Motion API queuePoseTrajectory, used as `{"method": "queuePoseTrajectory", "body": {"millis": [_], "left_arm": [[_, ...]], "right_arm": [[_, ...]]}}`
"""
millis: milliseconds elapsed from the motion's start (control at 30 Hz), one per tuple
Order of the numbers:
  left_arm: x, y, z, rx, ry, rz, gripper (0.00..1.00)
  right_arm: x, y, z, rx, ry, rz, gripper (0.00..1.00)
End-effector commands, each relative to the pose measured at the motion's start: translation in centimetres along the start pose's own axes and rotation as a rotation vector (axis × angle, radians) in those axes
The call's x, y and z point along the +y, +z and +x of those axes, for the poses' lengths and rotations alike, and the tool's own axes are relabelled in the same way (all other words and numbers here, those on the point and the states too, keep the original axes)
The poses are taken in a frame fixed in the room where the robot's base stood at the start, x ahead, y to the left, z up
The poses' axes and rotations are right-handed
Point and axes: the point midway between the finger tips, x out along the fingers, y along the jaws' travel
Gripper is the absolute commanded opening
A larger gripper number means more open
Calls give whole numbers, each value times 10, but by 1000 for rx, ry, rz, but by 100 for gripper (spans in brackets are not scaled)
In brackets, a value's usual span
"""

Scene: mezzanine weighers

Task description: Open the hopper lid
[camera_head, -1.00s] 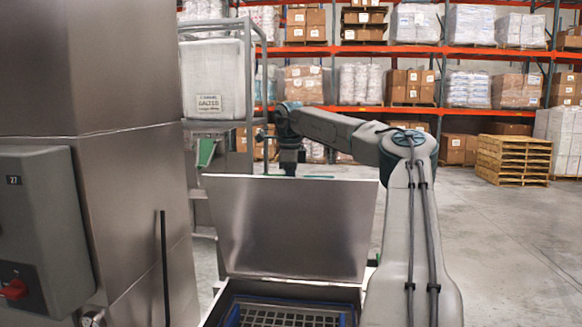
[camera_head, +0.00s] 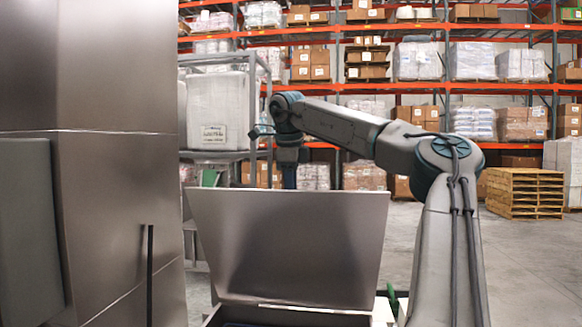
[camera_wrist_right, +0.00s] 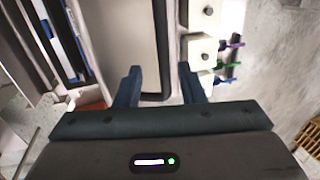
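The hopper lid (camera_head: 290,248) is a flat grey metal panel. In the head view it stands raised and tilted up from its hinge edge, above the hopper (camera_head: 285,316), whose opening shows only as a strip at the bottom. My right arm reaches over from the right, and its gripper is behind the lid, with the fingertips hidden there. In the right wrist view my right gripper (camera_wrist_right: 160,78) has its two dark fingers spread apart. A dark-edged bar or slot lies between them; I cannot tell whether they touch anything. My left gripper is in neither view.
A tall steel cabinet (camera_head: 115,200) stands close on the left. A white bin (camera_head: 218,110) on a grey frame stands behind the lid. Pallet racks (camera_head: 420,88) fill the back, with stacked wooden pallets (camera_head: 525,192) at right. Floor at right is clear.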

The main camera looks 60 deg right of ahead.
Motion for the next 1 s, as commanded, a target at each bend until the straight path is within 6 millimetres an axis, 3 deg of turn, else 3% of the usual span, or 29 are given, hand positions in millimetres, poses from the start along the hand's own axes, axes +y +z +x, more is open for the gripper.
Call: {"method": "queuePoseTrajectory", "body": {"millis": [200,400,1000], "left_arm": [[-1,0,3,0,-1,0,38],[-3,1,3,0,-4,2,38],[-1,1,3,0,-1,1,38]], "right_arm": [[0,0,-41,3,-2,2,36],[0,0,-63,1,0,1,36],[0,0,-70,0,1,-1,36]]}}
